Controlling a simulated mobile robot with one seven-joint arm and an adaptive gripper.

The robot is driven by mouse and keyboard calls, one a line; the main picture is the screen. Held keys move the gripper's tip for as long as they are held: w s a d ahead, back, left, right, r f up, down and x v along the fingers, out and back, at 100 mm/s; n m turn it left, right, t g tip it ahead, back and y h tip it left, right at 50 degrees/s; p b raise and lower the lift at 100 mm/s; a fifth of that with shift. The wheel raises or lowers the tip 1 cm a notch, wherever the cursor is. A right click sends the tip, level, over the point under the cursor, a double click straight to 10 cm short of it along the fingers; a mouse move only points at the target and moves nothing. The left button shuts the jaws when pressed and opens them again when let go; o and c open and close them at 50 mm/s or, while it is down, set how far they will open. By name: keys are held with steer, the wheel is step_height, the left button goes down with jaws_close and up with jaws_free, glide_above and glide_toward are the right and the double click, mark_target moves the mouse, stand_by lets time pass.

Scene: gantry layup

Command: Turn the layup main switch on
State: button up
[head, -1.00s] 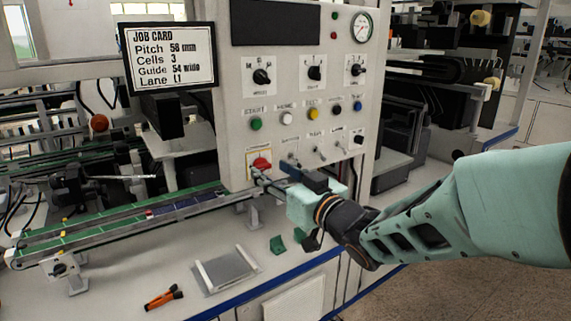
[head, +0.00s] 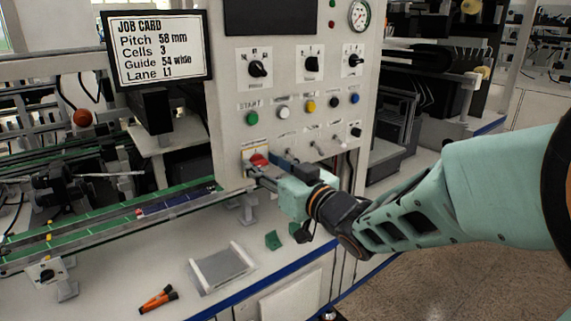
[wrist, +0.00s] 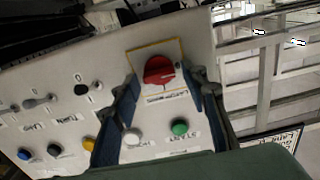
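The main switch is a red rotary knob (head: 259,159) on a yellow-bordered plate, low on the grey control panel. In the wrist view the red knob (wrist: 158,70) shows between my two fingers, a little nearer the left one. My gripper (head: 258,175) is at the panel, just in front of and below the knob, and hides part of it in the head view. In the wrist view my gripper (wrist: 168,88) is open, with a finger on each side of the knob. I cannot tell whether either finger touches it.
Start button (head: 252,118), other coloured buttons and selector dials sit above the switch; small toggles (head: 316,150) are to its right. A job card screen (head: 155,50) stands at left. A green conveyor lane (head: 110,222) runs below left. A grey tray (head: 222,268) and orange-handled tool (head: 158,299) lie on the bench.

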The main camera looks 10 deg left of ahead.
steer(key=c, duration=0.9)
steer(key=shift+m+p, duration=0.35)
steer(key=shift+m, duration=0.05)
steer(key=m+p, duration=0.3)
steer(key=shift+w+r+m, duration=0.1)
steer(key=shift+r+m, duration=0.05)
steer(key=shift+m, duration=0.25)
steer(key=m+p, duration=0.4)
steer(key=m, duration=0.1)
steer(key=shift+d, duration=0.15)
steer(key=m+p, duration=0.3)
steer(key=m, duration=0.1)
steer(key=shift+w+m, duration=0.1)
steer(key=shift+m, duration=0.3)
steer(key=shift+f+m+p, duration=0.15)
steer(key=shift+m+p, duration=0.6)
steer(key=shift+m, duration=0.15)
steer(key=shift+f+m+p, duration=0.15)
steer(key=shift+m+p, duration=0.6)
steer(key=shift+m, duration=0.15)
